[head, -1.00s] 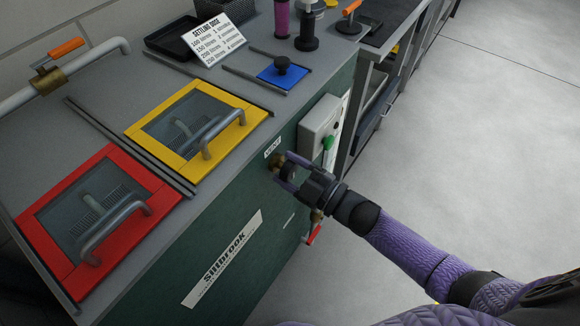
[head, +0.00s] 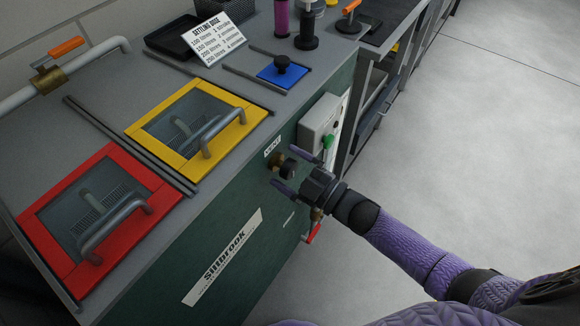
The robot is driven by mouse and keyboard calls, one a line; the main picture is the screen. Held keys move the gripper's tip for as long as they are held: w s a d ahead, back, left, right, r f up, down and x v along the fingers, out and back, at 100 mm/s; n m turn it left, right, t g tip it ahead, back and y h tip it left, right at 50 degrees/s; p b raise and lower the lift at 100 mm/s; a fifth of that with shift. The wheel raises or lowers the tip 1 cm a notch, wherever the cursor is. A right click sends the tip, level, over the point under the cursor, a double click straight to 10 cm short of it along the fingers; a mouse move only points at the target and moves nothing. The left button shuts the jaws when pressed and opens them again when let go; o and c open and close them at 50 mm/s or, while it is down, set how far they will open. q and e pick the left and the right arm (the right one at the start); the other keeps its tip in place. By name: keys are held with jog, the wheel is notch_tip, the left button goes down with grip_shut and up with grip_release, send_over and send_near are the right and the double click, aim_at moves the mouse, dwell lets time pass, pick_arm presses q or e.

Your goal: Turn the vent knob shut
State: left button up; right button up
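The vent knob (head: 287,168) is a dark round knob on a brass fitting. It sticks out of the green front panel just below a small VENT label (head: 272,147). My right gripper (head: 287,172) comes in from the right. Its two purple fingers are spread wide, one above and one below the knob, with gaps to it. The gripper is open and holds nothing. I cannot tell how far the knob is turned. My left gripper is not in view.
A grey control box (head: 318,124) with a green button is on the panel close to the upper finger. A red-handled valve (head: 312,233) sits below my wrist. Yellow (head: 165,158) and red (head: 55,252) framed lids with handles are on top. Open floor lies to the right.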

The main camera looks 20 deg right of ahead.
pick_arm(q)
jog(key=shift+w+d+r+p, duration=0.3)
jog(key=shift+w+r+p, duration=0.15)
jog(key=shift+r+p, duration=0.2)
pick_arm(e)
jog(key=v, duration=1)
